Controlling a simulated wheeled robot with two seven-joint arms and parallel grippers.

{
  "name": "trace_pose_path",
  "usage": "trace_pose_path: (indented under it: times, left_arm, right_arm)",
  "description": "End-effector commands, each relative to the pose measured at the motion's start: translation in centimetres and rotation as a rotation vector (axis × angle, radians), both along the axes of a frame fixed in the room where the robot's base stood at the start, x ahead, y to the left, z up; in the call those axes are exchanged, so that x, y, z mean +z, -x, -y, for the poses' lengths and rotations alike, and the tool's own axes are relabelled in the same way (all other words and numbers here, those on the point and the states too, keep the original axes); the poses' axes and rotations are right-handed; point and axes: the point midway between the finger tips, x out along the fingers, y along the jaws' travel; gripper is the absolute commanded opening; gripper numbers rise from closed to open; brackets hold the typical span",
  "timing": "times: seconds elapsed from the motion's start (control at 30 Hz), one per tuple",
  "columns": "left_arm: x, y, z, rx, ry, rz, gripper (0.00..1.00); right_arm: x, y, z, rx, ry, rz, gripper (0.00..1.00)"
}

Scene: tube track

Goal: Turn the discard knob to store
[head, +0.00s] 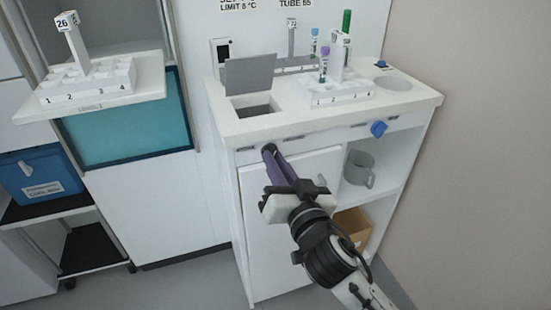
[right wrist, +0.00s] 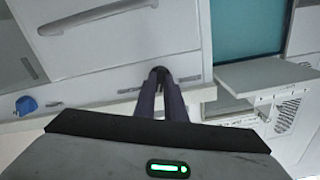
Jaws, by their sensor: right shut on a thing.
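My right gripper (head: 273,157) reaches up to the front edge of the white counter. Its fingertips are shut on a dark knob (head: 268,148) below the counter's left part. In the right wrist view the dark knob (right wrist: 158,73) shows between the two purple-grey fingers (right wrist: 160,88). The fingers hide most of it, so its pointer direction and marks cannot be read. A blue knob (head: 378,128) sits on the same front strip farther right, apart from the gripper; it also shows in the right wrist view (right wrist: 26,105). My left gripper is not in view.
Above the held knob, a grey lid (head: 250,74) stands raised behind a counter opening (head: 257,108). A white tube rack (head: 340,93) stands on the counter (head: 410,99). A grey mug (head: 358,169) and a cardboard box (head: 352,224) are on shelves below. A numbered tray (head: 88,92) is at left.

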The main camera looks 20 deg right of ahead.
Motion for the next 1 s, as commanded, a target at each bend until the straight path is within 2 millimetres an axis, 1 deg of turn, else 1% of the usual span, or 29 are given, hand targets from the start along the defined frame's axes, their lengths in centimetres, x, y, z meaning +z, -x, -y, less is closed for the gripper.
trace_pose_path:
  times: [0.07, 0.5, 0.8, 1.0]
  left_arm:
    - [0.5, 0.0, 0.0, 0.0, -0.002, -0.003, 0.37]
    - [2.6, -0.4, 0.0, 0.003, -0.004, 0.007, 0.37]
    - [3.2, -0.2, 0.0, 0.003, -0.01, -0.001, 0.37]
    - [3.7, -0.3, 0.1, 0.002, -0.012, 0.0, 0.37]
  right_arm:
    - [0.3, 0.0, 0.1, -0.003, 0.074, 0.001, 0.0]
    - [0.3, 0.0, 0.1, -0.001, 0.492, 0.015, 0.0]
    - [0.3, 0.0, 0.1, -0.002, 0.765, 0.026, 0.0]
    - [0.3, 0.0, 0.1, -0.001, 0.907, 0.031, 0.0]
